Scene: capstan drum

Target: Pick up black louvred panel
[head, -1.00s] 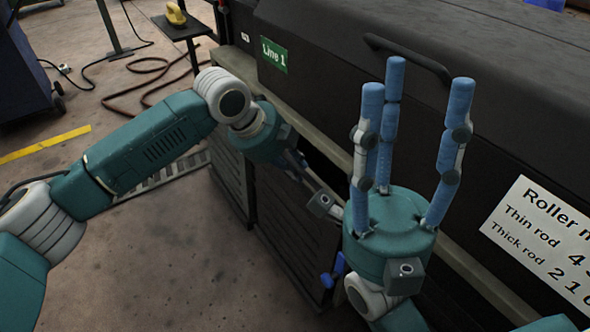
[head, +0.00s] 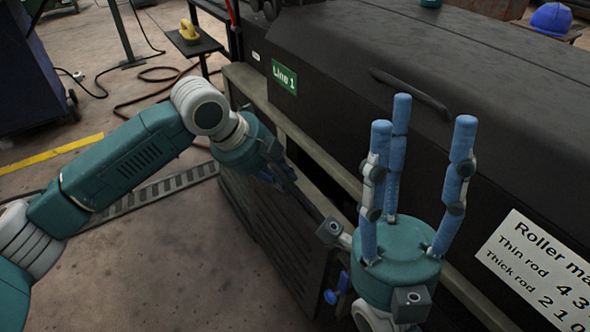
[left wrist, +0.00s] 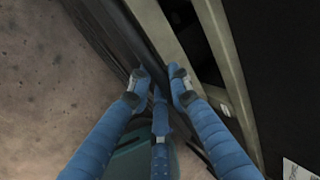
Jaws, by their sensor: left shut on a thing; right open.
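The black louvred panel (head: 270,232) is a dark slatted sheet at the lower side of the black machine, in the middle of the head view. My left gripper (head: 284,178) is at its upper edge, shut on it. In the left wrist view, the blue fingers of the left gripper (left wrist: 157,82) close around the dark edge of the panel (left wrist: 105,35); the exact contact is partly hidden by the fingers. My right gripper (head: 415,120) is open and empty, its blue fingers pointing up, in front of the machine. Its wrist hides part of the machine's lower side.
The machine's black cover (head: 400,70) with a handle stands behind the grippers, above a beige frame rail (head: 300,135). A small table (head: 192,42) holds a yellow object. A red hose (head: 150,75) lies on the floor. The floor at the left is open, with a metal grating.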

